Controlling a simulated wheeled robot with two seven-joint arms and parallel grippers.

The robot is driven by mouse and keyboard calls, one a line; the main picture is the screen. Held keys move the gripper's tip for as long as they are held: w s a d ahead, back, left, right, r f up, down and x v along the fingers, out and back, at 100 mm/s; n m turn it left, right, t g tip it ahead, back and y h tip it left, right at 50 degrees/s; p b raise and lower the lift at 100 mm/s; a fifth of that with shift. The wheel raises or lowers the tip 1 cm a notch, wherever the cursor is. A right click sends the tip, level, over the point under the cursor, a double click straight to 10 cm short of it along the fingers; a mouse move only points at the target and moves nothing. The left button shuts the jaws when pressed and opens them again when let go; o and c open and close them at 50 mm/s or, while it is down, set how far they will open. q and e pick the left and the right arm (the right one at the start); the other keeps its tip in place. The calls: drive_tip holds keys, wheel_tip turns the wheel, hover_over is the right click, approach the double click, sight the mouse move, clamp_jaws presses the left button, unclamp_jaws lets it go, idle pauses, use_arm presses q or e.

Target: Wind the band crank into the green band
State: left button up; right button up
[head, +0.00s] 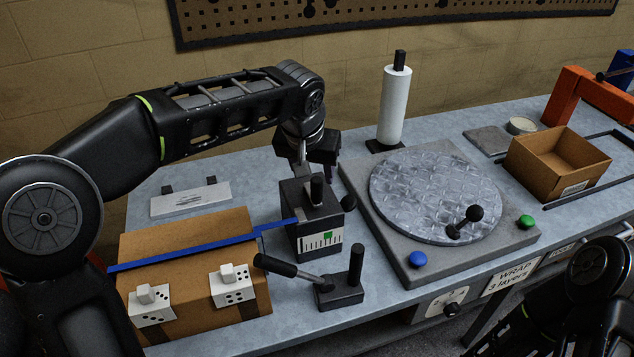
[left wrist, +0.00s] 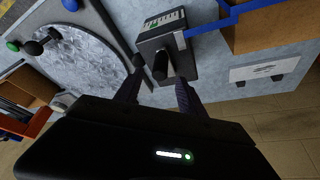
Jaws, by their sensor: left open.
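The band tensioner is a black box (head: 312,222) on the table. A black upright crank grip (head: 317,189) stands on its top, and a round black knob (head: 348,202) is at its right side. Its white front scale (head: 312,243) has dark ticks and a green band (head: 327,237); the pointer is too small to make out. A blue strap (head: 190,247) runs from the tensioner over a cardboard box (head: 185,295). My left gripper (head: 318,160) is open above and behind the tensioner. In the left wrist view, the crank grip (left wrist: 160,66) lies ahead, between the fingertips, apparently untouched.
A black lever tool (head: 340,289) stands in front of the tensioner. A turntable (head: 435,195) with blue and green buttons is to the right, with a white film roll (head: 394,107) behind. An open carton (head: 558,162) is at far right. My right arm enters lower right.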

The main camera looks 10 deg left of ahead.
sight(316, 181)
use_arm(q)
drive_tip(key=p+x, duration=0.1)
drive_tip(key=x, duration=0.5)
drive_tip(key=shift+f, duration=0.1)
drive_tip(key=shift+c, duration=0.2)
clamp_jaws()
idle(1.1)
